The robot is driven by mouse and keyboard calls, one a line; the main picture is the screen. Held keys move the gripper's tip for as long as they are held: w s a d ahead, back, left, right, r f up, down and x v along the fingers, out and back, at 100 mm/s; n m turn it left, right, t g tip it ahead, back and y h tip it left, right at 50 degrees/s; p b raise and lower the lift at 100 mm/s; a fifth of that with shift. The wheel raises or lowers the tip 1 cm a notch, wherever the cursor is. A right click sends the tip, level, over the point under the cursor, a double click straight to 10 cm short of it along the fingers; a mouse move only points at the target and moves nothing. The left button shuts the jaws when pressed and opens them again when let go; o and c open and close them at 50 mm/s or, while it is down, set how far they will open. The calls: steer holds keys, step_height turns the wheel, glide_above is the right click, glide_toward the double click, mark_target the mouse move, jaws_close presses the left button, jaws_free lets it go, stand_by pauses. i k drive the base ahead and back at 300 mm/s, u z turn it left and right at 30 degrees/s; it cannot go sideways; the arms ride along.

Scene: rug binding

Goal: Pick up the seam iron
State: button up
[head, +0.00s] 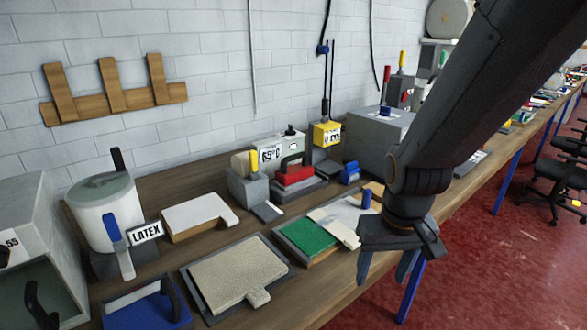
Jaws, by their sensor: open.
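What looks like the seam iron (294,176) has a red body, a black handle on top and a grey base. It sits on the bench near the wall, in front of a pale box with a "65°C" display (280,151). My gripper (391,268) is open, with nothing visible between its fingers. It hangs over the bench's front edge, to the right of and nearer than the iron, clearly apart from it. My gripper hides part of the bench edge.
A grey block with a yellow-handled tool (248,190) stands left of the iron. A small blue object (350,173) and a yellow device (326,134) are to its right. A green and white board (306,238) and a beige mat (235,274) lie in front. A latex pot (105,211) stands left.

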mark_target(287, 178)
steer(key=z, duration=1.65)
steer(key=i, duration=1.35)
steer(key=u, duration=2.9)
steer(key=i, duration=0.5)
steer(key=z, duration=0.05)
